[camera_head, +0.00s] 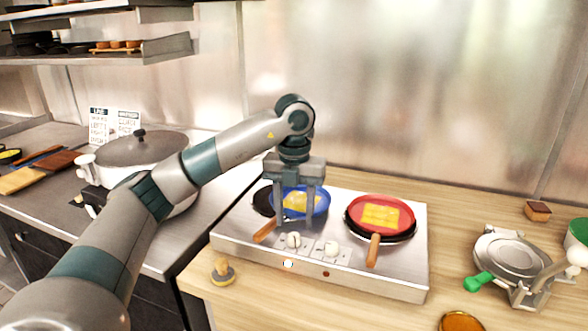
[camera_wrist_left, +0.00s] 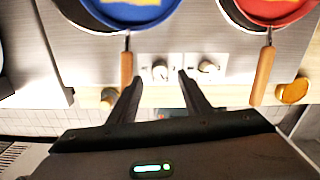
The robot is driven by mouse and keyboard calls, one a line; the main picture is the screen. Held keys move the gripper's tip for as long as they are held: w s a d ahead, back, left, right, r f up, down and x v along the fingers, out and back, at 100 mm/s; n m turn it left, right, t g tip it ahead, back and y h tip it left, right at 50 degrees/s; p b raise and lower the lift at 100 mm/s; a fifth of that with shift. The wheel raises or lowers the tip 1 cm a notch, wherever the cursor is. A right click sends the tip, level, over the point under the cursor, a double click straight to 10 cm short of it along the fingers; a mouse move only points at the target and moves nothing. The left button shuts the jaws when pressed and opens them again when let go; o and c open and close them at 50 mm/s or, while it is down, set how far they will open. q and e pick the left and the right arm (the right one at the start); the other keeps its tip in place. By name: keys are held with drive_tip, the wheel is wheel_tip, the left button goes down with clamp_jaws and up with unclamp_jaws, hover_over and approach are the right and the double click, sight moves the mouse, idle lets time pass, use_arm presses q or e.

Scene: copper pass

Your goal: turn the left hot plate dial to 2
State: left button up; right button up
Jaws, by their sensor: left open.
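A steel double hot plate (camera_head: 240,238) stands on the wooden counter. Its left dial (camera_head: 293,240) is a small white knob on a white panel; the right dial (camera_head: 331,249) sits beside it. My left gripper (camera_head: 295,228) points down over the front of the hot plate, open, with a finger to each side of the left dial. In the left wrist view the left dial (camera_wrist_left: 160,73) shows between the fingertips (camera_wrist_left: 159,82), with a gap to each finger; the right dial (camera_wrist_left: 208,67) lies just outside the right finger. The dial's number is too small to read. My right gripper is out of view.
A blue pan (camera_head: 315,203) and a red pan (camera_head: 381,214) with yellow food sit on the plates, handles toward the front. A waffle iron (camera_head: 508,252) with a green handle stands right. A large lidded pot (camera_head: 143,152) stands left.

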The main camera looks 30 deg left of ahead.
sight(294, 235)
use_arm(q)
wheel_tip(294, 235, up, 13)
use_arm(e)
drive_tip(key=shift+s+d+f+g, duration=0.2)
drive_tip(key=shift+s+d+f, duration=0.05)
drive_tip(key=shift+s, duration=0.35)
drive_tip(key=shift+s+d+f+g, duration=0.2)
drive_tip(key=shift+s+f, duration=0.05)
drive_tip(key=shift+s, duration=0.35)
use_arm(q)
drive_tip(key=shift+f, duration=0.15)
